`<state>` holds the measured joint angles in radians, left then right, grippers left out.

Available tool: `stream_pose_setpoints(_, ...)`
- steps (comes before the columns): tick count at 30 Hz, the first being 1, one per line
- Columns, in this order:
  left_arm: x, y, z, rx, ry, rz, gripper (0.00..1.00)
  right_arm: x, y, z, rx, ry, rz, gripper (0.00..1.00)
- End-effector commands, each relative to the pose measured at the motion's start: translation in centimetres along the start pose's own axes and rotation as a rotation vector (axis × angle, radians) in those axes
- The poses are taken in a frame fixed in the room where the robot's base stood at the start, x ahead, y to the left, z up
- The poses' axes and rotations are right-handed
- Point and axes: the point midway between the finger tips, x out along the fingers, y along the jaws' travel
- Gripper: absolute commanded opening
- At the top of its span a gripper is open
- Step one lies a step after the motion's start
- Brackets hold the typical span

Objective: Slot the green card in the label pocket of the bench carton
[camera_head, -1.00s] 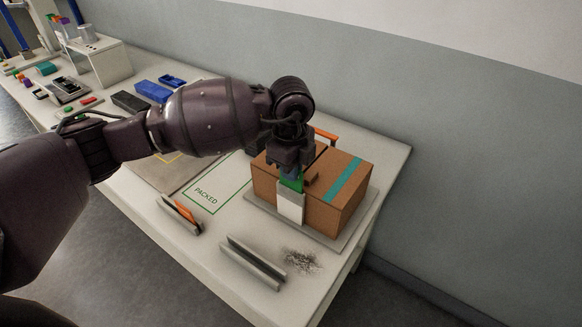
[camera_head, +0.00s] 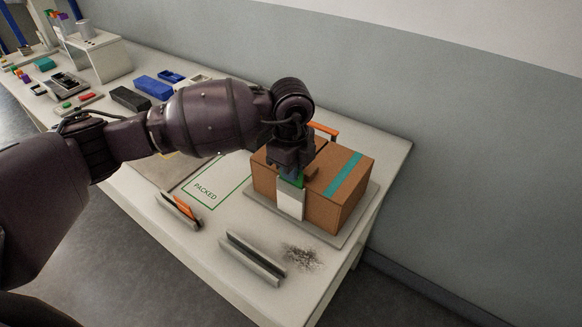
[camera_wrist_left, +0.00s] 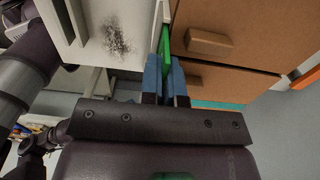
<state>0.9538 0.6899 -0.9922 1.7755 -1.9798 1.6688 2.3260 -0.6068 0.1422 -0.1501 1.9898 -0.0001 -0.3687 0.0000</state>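The brown bench carton (camera_head: 322,208) sits on a grey slab, with a teal stripe over its top. Its white label pocket (camera_head: 290,204) is on the front face. My left gripper (camera_head: 291,175) is just above the pocket, pointing down. In the left wrist view its blue fingers (camera_wrist_left: 165,80) are shut on the green card (camera_wrist_left: 165,44). Only a short green strip (camera_head: 292,184) shows above the pocket in the head view. The card's far end meets the pocket's mouth and appears partly inside; how deep is hidden. My right gripper is not in view.
A grey rail holder (camera_head: 252,259) and a dark speckled patch (camera_head: 301,257) lie in front of the carton. Another holder has an orange card (camera_head: 185,209). The green-outlined PACKED area (camera_head: 207,190) is clear. An orange handle (camera_head: 324,131) shows behind the carton.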

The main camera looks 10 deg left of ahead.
Motion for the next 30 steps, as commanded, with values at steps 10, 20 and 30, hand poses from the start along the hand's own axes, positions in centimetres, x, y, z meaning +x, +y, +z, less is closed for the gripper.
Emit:
stream_pose_setpoints(10, 0.6, 0.0, 0.0, 0.0, 0.0, 0.001, 0.0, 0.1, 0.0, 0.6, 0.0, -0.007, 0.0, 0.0)
stream_pose_setpoints(20, 1.2, 0.0, 0.0, 0.0, 0.0, 0.001, 0.0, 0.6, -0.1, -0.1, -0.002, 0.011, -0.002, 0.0)
stream_pose_setpoints(30, 1.1, 0.0, 0.0, 0.0, 0.0, 0.001, 0.33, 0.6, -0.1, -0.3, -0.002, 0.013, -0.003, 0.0)
